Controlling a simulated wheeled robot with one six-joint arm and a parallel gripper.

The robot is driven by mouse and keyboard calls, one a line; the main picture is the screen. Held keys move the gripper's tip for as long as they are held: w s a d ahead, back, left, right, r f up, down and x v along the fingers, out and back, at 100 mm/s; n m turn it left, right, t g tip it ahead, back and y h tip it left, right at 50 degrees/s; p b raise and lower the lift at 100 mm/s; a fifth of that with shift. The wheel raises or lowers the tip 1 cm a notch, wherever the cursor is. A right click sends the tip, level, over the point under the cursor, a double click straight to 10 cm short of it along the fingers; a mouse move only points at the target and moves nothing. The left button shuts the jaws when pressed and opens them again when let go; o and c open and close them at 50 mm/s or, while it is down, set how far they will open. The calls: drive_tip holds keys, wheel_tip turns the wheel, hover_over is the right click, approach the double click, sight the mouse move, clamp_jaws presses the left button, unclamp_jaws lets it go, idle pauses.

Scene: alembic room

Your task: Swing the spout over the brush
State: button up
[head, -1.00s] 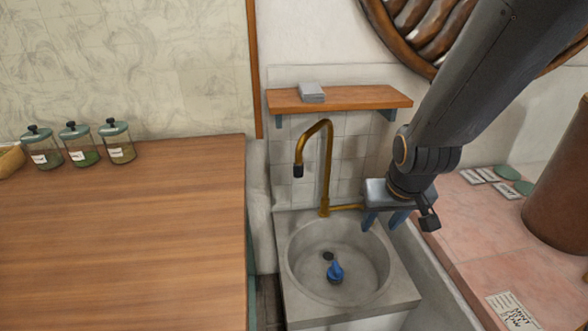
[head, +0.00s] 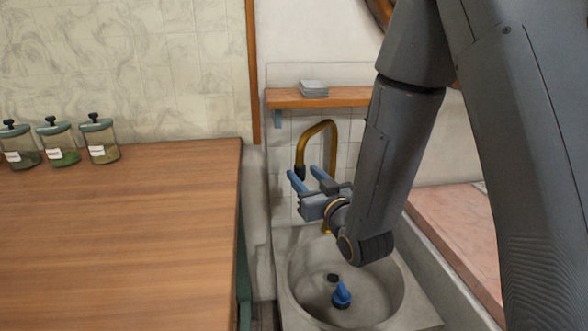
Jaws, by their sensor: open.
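The brass spout (head: 318,130) arches up behind the sink, its dark nozzle tip (head: 300,172) hanging at the left side of the arch. The blue brush (head: 341,295) lies in the round grey basin (head: 298,271), close to the dark drain. My gripper (head: 308,177) is open, with blue fingers pointing up and to the left near the spout's nozzle. Whether a finger touches the spout I cannot tell. My gripper and arm hide the lower part of the spout and some of the basin's back rim.
A wooden shelf (head: 290,98) with a grey stack (head: 313,89) is on the wall above the spout. A wooden counter (head: 120,235) with several lidded jars (head: 58,142) is on the left. A pink counter (head: 455,230) is on the right, partly behind my arm.

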drive_tip(key=x, duration=0.7)
drive_tip(key=shift+w+a, duration=0.2)
drive_tip(key=shift+w, duration=0.05)
clamp_jaws()
